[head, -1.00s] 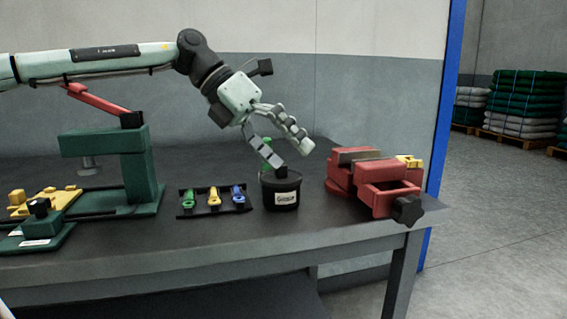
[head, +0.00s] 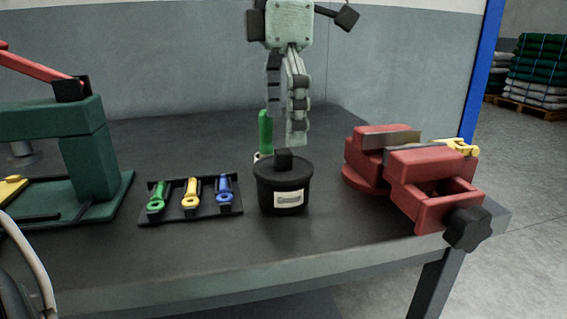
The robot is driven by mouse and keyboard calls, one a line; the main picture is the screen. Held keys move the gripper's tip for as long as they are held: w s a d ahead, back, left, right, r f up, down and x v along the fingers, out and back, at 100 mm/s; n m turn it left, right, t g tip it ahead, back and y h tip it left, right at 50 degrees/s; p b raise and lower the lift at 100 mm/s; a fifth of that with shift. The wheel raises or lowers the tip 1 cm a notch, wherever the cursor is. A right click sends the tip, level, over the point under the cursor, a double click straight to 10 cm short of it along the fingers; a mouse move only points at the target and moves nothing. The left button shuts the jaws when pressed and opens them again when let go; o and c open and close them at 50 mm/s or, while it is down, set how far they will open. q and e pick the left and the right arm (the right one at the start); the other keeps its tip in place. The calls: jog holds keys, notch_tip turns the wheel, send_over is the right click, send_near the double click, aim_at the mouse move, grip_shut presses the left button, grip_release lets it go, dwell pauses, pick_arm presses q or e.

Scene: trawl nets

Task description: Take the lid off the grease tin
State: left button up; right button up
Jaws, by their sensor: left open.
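The grease tin (head: 265,199) is a black round tub with a pale label, standing upright on the workbench. Its black lid (head: 262,168) is on top, with a square knob (head: 284,160) in the middle. My left gripper (head: 284,128) hangs above the tin with its fingers pointing down. The fingers are apart and empty, and the tips look a little above the knob in the picture. I cannot tell how far behind or in front of it they are. My right gripper is not in view.
A green upright object (head: 265,132) stands just behind the tin. A black rack (head: 178,212) with green, yellow and blue pieces lies left of it. A red vise (head: 432,188) sits to the right, and a green press (head: 88,160) at far left.

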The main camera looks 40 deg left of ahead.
aim_at(283, 151)
pick_arm(q)
notch_tip(283, 151, down, 4)
jog(key=shift+f, duration=0.25)
jog(key=shift+c, duration=0.2)
